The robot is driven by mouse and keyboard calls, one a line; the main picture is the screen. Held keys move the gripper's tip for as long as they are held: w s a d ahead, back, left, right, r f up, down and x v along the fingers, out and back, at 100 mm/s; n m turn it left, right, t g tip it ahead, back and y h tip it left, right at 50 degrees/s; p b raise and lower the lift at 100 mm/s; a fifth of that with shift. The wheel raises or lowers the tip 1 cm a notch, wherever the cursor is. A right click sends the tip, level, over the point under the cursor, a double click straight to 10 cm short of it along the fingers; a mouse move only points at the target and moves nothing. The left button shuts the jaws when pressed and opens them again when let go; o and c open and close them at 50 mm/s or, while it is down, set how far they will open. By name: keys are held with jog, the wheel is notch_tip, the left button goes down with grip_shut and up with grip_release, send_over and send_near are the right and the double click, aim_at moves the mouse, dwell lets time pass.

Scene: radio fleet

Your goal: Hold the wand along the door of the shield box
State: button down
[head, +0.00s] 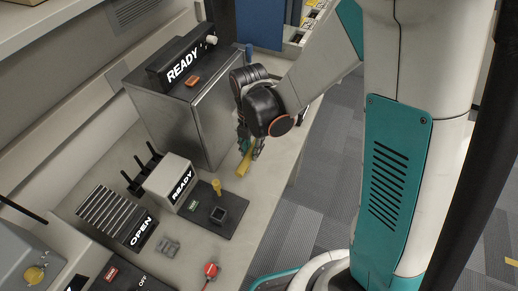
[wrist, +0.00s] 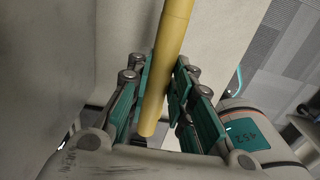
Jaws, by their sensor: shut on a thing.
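The shield box appears to be the large metal box (head: 172,118) on the bench, with a black READY display (head: 180,68) on top. The wand is a yellow rod (head: 245,164), which also shows in the wrist view (wrist: 172,40). My gripper (head: 250,148) is shut on the wand, whose shaft runs between the teal finger pads (wrist: 162,88). In the head view my gripper is just right of the box's right face, low down, and the wand tilts below it. I cannot tell whether the wand touches the box. My wrist hides part of the box's right face.
A smaller READY unit (head: 170,182) with several black antennas stands in front, beside a black base (head: 208,215) holding a yellow peg (head: 216,187). A finned OPEN rack (head: 112,215) and a red knob (head: 210,270) are nearer. The bench edge lies right, with carpet (head: 325,160) beyond.

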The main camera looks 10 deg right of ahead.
jog(key=shift+w+a, duration=0.65)
jog(key=shift+a, duration=0.2)
jog(key=shift+w+a, duration=0.6)
jog(key=shift+a, duration=0.2)
jog(key=s+d+r+p, duration=0.1)
jog(key=s+d+r, duration=0.1)
jog(key=s+d, duration=0.3)
jog(key=shift+d, duration=0.65)
dwell(0.6)
